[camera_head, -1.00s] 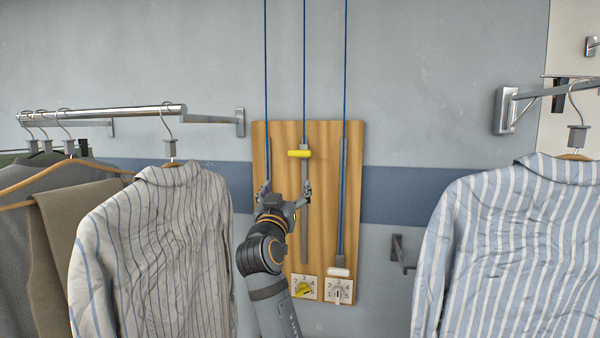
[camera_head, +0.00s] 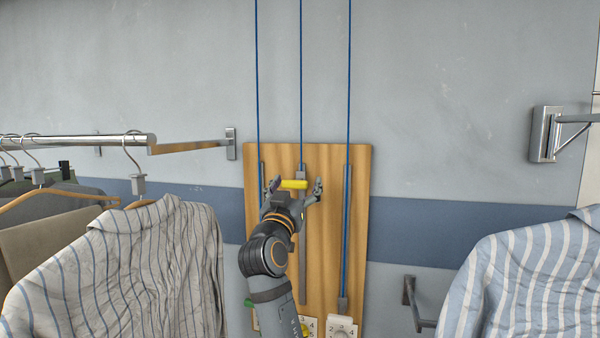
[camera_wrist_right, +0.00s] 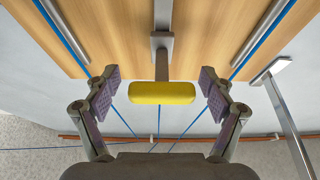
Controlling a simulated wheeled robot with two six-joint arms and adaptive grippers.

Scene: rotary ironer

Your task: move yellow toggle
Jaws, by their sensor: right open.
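The yellow toggle (camera_head: 293,184) is a short horizontal bar on the middle slotted track of the wooden board (camera_head: 325,215). My right gripper (camera_head: 292,187) is open, with one finger at each end of the toggle in the head view. In the right wrist view the yellow toggle (camera_wrist_right: 162,92) lies between the two spread fingers of the right gripper (camera_wrist_right: 162,88), with a gap on each side. Its grey stem runs up to the track. My left gripper is not in view.
Striped shirts hang at the left (camera_head: 130,270) and right (camera_head: 520,275) of the board. Blue cords (camera_head: 301,80) run up the wall from the tracks. A numbered dial plate (camera_head: 342,328) sits low on the board. A metal bracket (camera_head: 412,300) sticks out right of the board.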

